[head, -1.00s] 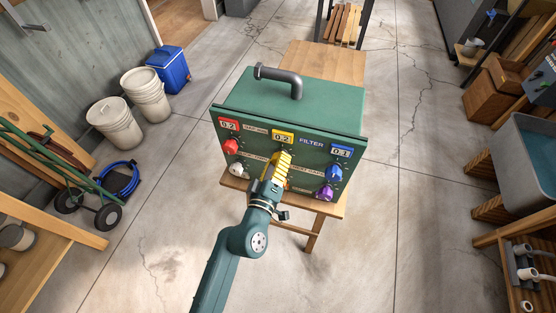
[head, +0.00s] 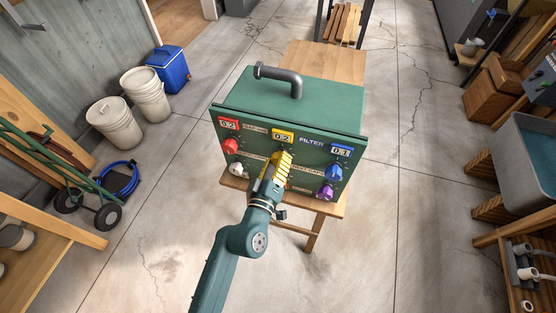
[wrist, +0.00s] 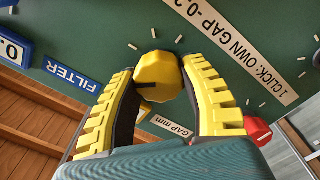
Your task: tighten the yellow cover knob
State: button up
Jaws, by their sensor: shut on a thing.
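The yellow cover knob (wrist: 158,75) sits on the front of the green filter box (head: 345,115). My gripper (wrist: 160,85) is shut on the yellow knob, with one yellow-padded finger on each side of it in the wrist view. In the head view my gripper (head: 283,158) hides the knob. Above it on the panel is a yellow-framed display (head: 282,136) that seems to read 0.2. A label with "1 CLICK: OWN GAP" (wrist: 235,40) shows near the knob in the wrist view.
A red knob (head: 230,146) and a white knob (head: 236,170) are left on the panel. A blue knob (head: 334,173) and a purple knob (head: 325,192) are right. A grey pipe handle (head: 290,79) tops the box. The box stands on a wooden table (head: 330,206).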

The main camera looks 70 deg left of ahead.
jog(key=m+b, duration=0.2)
jog(key=m, duration=0.3)
jog(key=shift+m+b, duration=0.4)
jog(key=shift+m, duration=0.8)
jog(key=shift+w+r, duration=0.1)
jog(key=o, duration=1.2)
jog(key=shift+d, duration=0.1)
jog(key=v, duration=1.2)
